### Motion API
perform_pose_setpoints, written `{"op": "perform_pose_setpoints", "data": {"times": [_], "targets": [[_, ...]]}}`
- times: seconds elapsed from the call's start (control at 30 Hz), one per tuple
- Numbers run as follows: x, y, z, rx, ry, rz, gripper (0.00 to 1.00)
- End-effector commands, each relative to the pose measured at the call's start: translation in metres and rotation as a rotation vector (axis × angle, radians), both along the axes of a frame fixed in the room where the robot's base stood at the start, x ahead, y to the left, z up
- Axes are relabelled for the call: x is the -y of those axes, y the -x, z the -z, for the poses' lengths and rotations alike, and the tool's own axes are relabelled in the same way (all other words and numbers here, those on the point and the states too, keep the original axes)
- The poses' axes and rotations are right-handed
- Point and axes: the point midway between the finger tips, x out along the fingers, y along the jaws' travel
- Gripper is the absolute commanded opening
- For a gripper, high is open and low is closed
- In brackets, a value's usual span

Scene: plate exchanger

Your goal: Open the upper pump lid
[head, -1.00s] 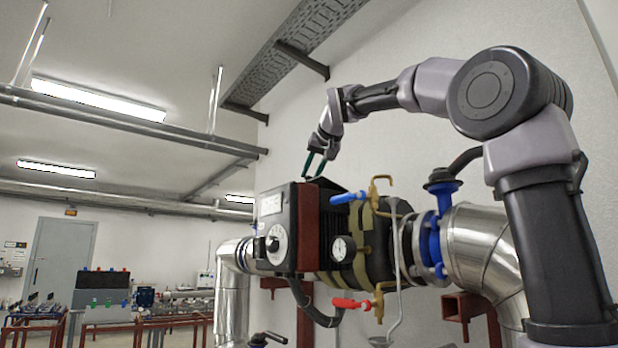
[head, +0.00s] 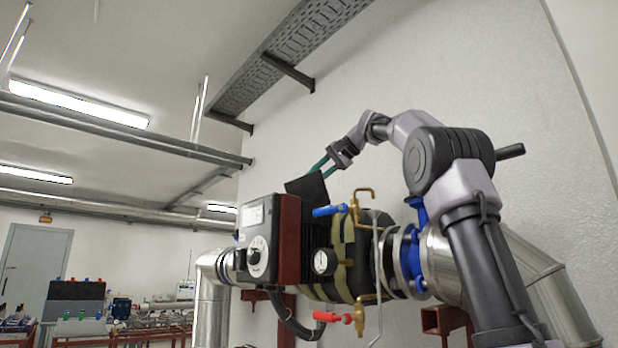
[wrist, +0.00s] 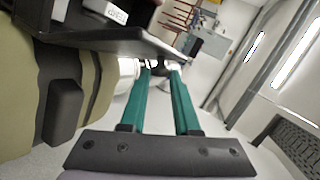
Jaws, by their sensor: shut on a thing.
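The pump (head: 290,240) is a dark block with a brown-red side and a grey front panel, set in the pipe line. Its upper lid (head: 307,189) is a black flat plate, swung up and standing tilted above the pump top. My gripper (head: 318,168) has teal fingers and is at the lid's upper edge, shut on it. In the wrist view the dark lid plate (wrist: 125,38) runs to the fingertips (wrist: 160,66).
A blue-handled valve (head: 330,211), a gauge (head: 323,262) and a red-handled valve (head: 333,317) stick out beside the pump. A white wall lies behind. A perforated cable tray (head: 290,55) hangs above.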

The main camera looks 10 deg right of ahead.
Motion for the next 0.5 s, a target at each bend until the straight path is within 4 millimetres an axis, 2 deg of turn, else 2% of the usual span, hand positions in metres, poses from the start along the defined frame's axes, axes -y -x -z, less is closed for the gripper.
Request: {"op": "perform_pose_setpoints", "data": {"times": [0.2, 0.5], "targets": [[0.012, -0.007, 0.001, -0.061, -0.106, 0.003, 0.00], [0.018, -0.010, 0.002, -0.099, -0.173, 0.001, 0.00]]}}
